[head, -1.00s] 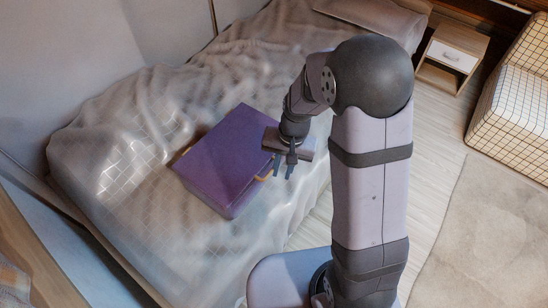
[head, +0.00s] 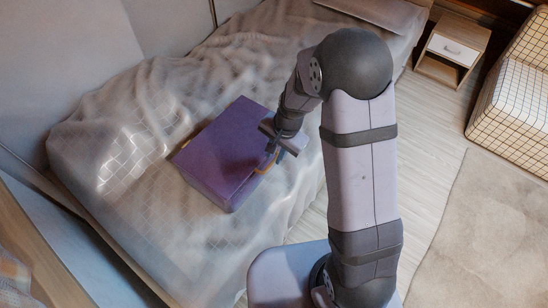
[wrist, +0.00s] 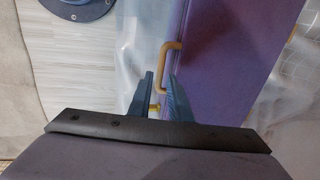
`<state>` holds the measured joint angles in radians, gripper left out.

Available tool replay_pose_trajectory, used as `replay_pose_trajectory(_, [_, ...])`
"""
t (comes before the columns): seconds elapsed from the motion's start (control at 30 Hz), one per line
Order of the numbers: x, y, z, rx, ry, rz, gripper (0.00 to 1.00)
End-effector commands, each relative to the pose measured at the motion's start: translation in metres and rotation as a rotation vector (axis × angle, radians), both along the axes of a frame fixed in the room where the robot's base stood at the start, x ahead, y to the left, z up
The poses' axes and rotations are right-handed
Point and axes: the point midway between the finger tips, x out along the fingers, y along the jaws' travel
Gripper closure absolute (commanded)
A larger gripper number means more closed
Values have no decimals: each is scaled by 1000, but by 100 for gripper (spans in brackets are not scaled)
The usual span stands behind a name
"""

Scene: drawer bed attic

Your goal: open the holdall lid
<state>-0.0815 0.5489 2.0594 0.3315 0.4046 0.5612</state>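The holdall (head: 215,155) is a purple box-shaped case lying on the bed, and its lid looks shut. A gold handle (wrist: 170,58) stands out from its near side; in the head view the handle (head: 264,169) is partly covered by my gripper. My gripper (head: 278,154) is at the right edge of the holdall, near the handle. A second gold piece (wrist: 154,107) shows between the fingers. I cannot tell whether a finger touches anything.
The bed (head: 110,150) has a rumpled grey cover with clear room around the holdall. A pillow (head: 375,12) lies at its far end. A nightstand (head: 452,52) and a checked armchair (head: 515,105) stand to the right. A rug (head: 490,230) covers the floor there.

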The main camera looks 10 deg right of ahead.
Motion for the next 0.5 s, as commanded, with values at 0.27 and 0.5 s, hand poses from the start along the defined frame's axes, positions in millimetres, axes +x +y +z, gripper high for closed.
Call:
replay_pose_trajectory(0.27, [3,4,-27,-1,0,2,82])
replay_pose_trajectory(0.5, [5,4,-30,-1,-2,1,82])
